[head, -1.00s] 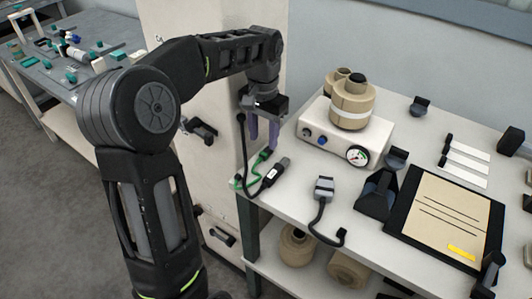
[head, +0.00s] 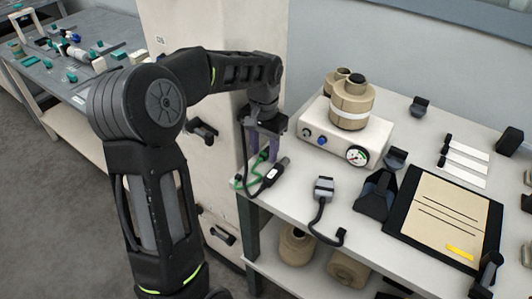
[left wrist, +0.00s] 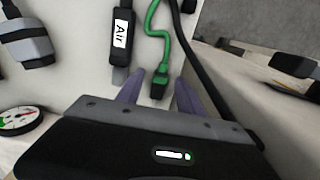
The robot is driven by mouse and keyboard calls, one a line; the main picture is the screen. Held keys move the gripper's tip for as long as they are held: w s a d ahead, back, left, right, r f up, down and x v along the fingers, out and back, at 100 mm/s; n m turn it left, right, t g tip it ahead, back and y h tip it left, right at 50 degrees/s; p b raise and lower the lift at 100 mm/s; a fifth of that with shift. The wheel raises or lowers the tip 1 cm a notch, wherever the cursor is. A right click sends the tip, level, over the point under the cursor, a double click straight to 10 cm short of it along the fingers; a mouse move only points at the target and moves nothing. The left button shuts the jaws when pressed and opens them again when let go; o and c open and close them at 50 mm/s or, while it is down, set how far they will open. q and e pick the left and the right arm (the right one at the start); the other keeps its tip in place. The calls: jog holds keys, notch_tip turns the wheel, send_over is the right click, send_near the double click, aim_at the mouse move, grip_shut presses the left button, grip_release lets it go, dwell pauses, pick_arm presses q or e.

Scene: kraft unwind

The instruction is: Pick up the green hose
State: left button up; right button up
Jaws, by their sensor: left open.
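The green hose (head: 241,183) lies at the left corner of the white bench, partly hidden by my left gripper in the head view. In the left wrist view the green hose (left wrist: 154,35) curves down to a dark end piece (left wrist: 159,86). My left gripper (head: 262,153) points down over it with purple fingers. In the left wrist view my left gripper (left wrist: 158,92) is open, with the dark end piece appearing between its fingers. I cannot tell whether they touch it. My right gripper is not in view.
A black connector labelled "Air" (left wrist: 121,38) lies close beside the hose, with a black cable (left wrist: 200,60) on the other side. A grey-topped connector (head: 323,188) and a gauge box (head: 335,139) are to the right. The bench edge is close by.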

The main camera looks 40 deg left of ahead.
pick_arm(q)
jog(key=shift+c, duration=0.4)
grip_shut()
dwell(0.4)
